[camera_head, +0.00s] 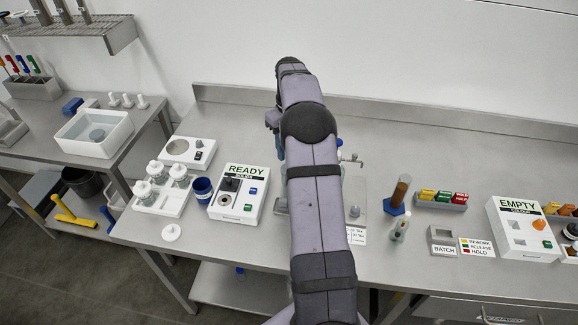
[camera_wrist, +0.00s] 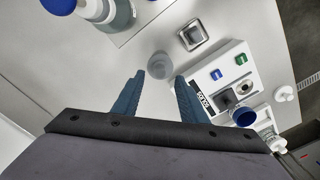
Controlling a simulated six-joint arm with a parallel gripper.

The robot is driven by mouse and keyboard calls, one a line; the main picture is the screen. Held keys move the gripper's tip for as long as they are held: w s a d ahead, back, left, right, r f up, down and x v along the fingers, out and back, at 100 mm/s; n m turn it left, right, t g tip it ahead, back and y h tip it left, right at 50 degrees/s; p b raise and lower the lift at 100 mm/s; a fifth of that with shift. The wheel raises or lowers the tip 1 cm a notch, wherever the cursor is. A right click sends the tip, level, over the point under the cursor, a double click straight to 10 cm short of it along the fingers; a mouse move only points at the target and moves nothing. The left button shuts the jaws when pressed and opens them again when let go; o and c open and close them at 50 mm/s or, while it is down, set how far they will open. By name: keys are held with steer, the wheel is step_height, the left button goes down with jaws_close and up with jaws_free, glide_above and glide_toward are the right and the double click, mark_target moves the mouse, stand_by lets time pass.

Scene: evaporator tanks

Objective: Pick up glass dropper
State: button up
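No glass dropper can be made out for certain. A small clear, round glass item (camera_wrist: 159,66) stands on the bench in the wrist view, just beyond the fingertips and between their lines. It is seen from above, and I cannot tell whether it is the dropper. My gripper (camera_wrist: 158,85) is open, with two blue fingers apart and nothing between them. A small clear bottle with a pale top (camera_head: 400,228) leans or stands right of my arm.
The white READY box (camera_head: 239,194) stands left of my arm, beside a dark blue cup (camera_head: 202,190). A large blue-capped glass vessel (camera_wrist: 108,12) is close by at upper left in the wrist view. A square metal dish (camera_wrist: 194,35) lies near the box.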

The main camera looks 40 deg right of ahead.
steer(key=shift+f+p, duration=1.25)
steer(key=shift+f, duration=1.2)
jaws_close()
